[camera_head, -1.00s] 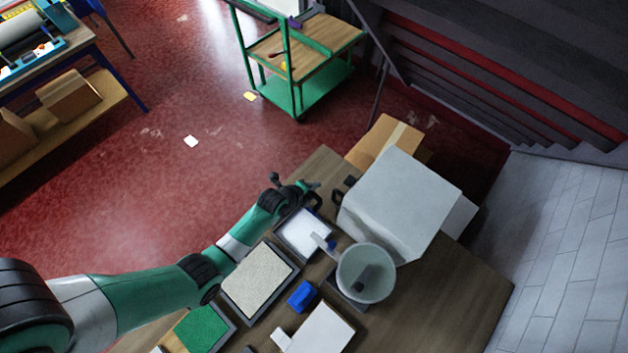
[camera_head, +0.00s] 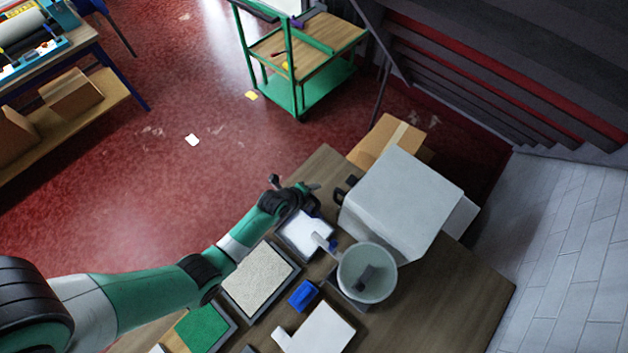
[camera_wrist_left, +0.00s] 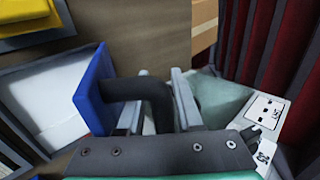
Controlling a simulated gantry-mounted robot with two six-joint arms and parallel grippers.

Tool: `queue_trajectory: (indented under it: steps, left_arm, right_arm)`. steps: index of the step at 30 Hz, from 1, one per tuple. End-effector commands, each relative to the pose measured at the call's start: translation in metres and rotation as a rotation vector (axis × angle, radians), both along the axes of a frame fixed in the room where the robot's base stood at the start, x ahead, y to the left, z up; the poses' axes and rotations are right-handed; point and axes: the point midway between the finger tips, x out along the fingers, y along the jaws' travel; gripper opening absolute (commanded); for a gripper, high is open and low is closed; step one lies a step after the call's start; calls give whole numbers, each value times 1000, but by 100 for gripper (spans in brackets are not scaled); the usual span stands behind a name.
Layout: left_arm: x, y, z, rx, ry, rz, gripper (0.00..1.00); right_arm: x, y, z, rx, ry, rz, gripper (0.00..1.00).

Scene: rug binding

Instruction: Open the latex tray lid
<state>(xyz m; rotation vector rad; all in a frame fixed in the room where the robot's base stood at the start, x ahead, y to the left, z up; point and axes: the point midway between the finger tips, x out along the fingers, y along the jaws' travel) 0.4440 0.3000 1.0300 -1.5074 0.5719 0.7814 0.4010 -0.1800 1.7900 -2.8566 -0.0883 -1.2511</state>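The tray with a flat white surface (camera_head: 305,240) lies on the wooden table in the head view. It also shows at the left of the left wrist view (camera_wrist_left: 40,95); I cannot tell whether the white is a lid or latex. My left gripper (camera_head: 314,188) is at the tray's far end. In the left wrist view, my left gripper's pale fingers (camera_wrist_left: 160,85) flank a dark bent bar (camera_wrist_left: 150,92) joined to an upright blue panel (camera_wrist_left: 93,90). I cannot tell whether the fingers press on the bar. My right gripper is out of view.
A bucket (camera_head: 384,278) and a large pale box (camera_head: 400,200) stand close to the tray's right. A beige rug piece (camera_head: 260,280), a blue block (camera_head: 303,295) and a white board (camera_head: 320,330) lie nearer. A green cart (camera_head: 305,95) stands beyond the table.

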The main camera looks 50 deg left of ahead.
Motion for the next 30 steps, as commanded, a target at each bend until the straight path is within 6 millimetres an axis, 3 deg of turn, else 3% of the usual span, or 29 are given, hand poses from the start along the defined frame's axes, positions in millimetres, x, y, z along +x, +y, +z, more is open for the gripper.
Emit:
queue_trajectory:
  steps: [10,23,30]
  left_arm:
    - [-5,-1,14,1,-9,0,34]
    - [-62,-9,82,1,-5,1,34]
    - [-74,-11,91,1,-6,0,34]
  right_arm:
    - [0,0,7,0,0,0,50]
    - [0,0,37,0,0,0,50]
    - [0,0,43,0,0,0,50]
